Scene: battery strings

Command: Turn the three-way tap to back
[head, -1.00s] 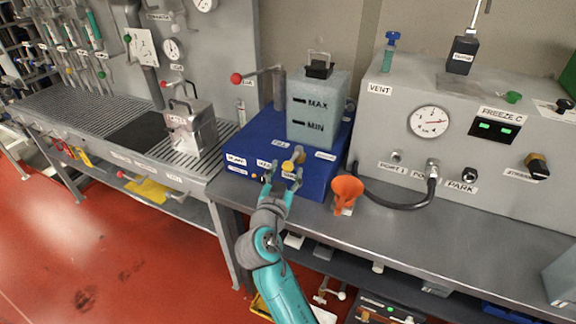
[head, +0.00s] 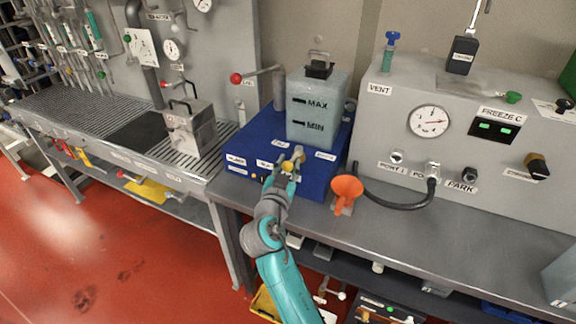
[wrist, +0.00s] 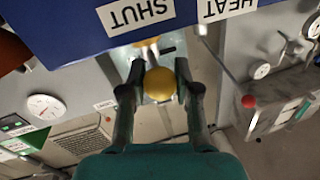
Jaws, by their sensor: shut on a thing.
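The three-way tap shows a round yellow knob (wrist: 160,84) in the wrist view, in front of the blue box. My gripper (head: 291,168) is shut on the yellow knob. In the wrist view my gripper's two fingers (wrist: 160,90) lie on either side of the knob. The tap's exact pointing direction is hard to tell.
The blue box (head: 245,142) bears white labels; SHUT (wrist: 138,14) and HEAT (wrist: 228,8) read upside down in the wrist view. A MAX/MIN tank (head: 315,125) stands on it. An orange funnel (head: 346,188) is close on the right. A red-knobbed lever (head: 237,78) rises behind.

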